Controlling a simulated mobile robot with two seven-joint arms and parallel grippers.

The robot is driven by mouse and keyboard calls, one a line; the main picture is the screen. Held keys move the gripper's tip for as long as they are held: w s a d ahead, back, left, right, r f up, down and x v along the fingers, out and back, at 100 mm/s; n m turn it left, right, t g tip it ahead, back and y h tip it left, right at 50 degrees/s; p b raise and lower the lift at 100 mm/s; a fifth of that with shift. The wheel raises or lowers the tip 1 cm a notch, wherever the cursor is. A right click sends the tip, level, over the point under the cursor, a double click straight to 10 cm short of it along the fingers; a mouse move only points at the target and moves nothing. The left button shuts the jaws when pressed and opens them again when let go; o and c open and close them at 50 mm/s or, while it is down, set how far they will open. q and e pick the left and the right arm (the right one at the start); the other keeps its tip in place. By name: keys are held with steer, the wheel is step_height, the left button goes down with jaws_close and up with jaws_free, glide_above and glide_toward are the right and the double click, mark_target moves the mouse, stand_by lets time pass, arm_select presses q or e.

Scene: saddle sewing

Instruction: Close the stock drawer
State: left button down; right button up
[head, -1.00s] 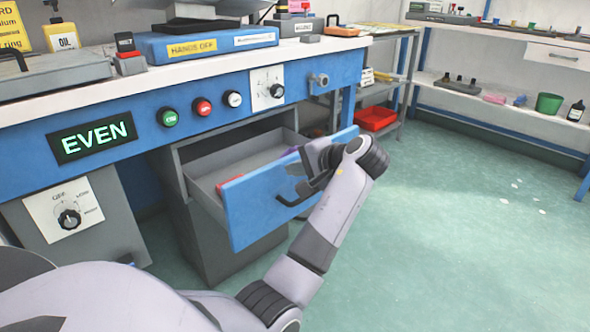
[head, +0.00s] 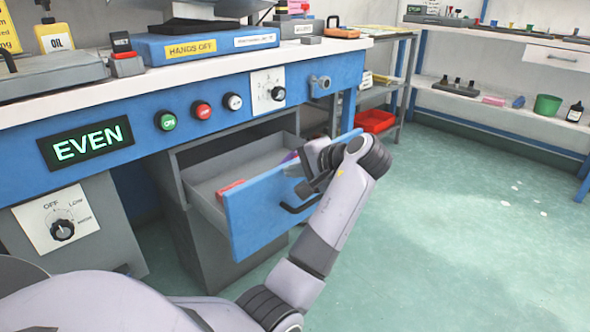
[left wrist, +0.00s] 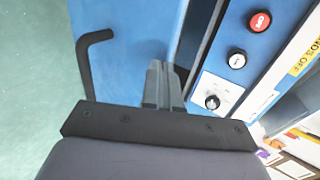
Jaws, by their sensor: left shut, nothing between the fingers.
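The stock drawer (head: 265,205) stands pulled out under the bench; it has a blue front and a black bar handle (head: 300,207). Inside its grey tray I see a red item (head: 230,187) and a little of something purple. My left gripper (head: 302,187) is shut and empty at the upper right of the drawer front, above the handle. In the left wrist view the fingers (left wrist: 160,75) are together over the blue front (left wrist: 130,45), with the handle (left wrist: 90,62) to their left. I cannot tell whether the fingertips touch the front. My right gripper is out of view.
The blue bench (head: 130,120) carries a green button (head: 167,121), a red button (head: 202,110) and knobs above the drawer. A shelf rack (head: 385,100) with a red bin (head: 376,121) stands behind. The green floor at right is mostly clear.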

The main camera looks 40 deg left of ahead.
arm_select(q)
steer(key=shift+a, duration=0.1)
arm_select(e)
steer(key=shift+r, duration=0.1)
arm_select(q)
steer(key=a+p, duration=0.2)
steer(key=a, duration=0.1)
steer(key=a+p, duration=0.1)
steer(key=shift+w+a+r+p, duration=0.1)
steer(key=shift+a+r+p, duration=0.2)
steer(key=shift+a, duration=0.05)
steer(key=w+a+p, duration=0.1)
steer(key=a+p, duration=0.4)
steer(key=a, duration=1.4)
steer(key=shift+w+a+f, duration=0.2)
steer(key=shift+w+a, duration=0.15)
steer(key=shift+a, duration=0.05)
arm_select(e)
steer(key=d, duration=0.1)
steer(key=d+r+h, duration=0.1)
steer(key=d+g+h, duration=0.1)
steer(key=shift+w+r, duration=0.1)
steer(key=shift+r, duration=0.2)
arm_select(q)
steer(key=shift+a+r, duration=0.1)
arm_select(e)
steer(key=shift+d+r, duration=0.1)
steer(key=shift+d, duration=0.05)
